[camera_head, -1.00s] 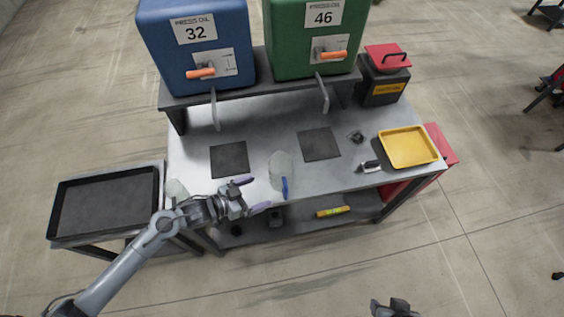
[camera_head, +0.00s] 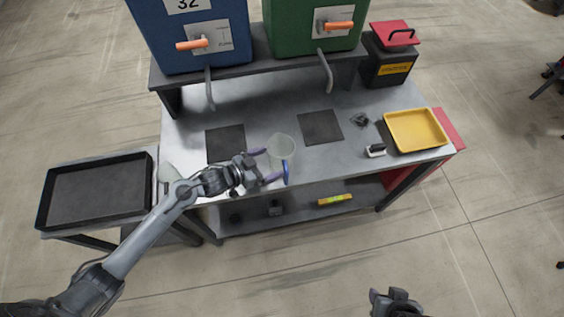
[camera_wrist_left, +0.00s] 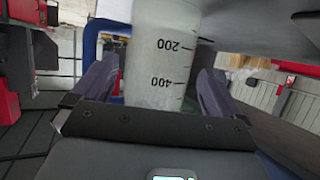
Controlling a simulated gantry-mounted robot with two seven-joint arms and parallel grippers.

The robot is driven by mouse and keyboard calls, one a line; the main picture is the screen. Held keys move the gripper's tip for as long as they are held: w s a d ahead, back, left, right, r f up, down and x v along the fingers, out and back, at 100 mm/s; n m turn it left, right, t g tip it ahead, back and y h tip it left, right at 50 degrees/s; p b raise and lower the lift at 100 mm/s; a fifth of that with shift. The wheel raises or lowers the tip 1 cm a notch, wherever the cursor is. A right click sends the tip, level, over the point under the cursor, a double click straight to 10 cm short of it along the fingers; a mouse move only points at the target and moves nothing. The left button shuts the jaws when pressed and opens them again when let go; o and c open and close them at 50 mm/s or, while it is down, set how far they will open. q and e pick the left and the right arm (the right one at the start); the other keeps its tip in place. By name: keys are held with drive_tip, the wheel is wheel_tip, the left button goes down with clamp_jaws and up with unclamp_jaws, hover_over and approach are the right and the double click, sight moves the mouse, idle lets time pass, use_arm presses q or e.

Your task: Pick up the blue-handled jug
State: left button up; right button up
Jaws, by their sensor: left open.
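The blue-handled jug (camera_head: 281,147) is clear and stands on the grey workbench near its front edge, its blue handle (camera_head: 286,172) towards the front. My left gripper (camera_head: 269,166) is open just left of the jug, with its purple fingers reaching towards it. In the left wrist view the jug (camera_wrist_left: 160,60), marked 200 and 400, appears between the open fingers (camera_wrist_left: 160,85). Part of the blue handle (camera_wrist_left: 91,40) shows behind the left finger. I cannot tell whether the fingers touch the jug. My right gripper (camera_head: 396,302) is at the bottom edge, its fingers unclear.
Blue (camera_head: 190,45) and green (camera_head: 310,30) containers with orange levers stand on the back shelf. Dark mats (camera_head: 320,127) lie on the bench. A yellow tray (camera_head: 416,130) and a black box with a red lid (camera_head: 389,65) are right. A black tray (camera_head: 95,190) is left.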

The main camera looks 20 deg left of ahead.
use_arm(q)
drive_tip(key=shift+b+x, duration=0.4)
drive_tip(key=shift+x, duration=2.1)
drive_tip(key=shift+c, duration=0.3)
drive_tip(key=c, duration=0.8)
drive_tip(key=shift+o, duration=0.2)
drive_tip(key=shift+r, duration=0.15)
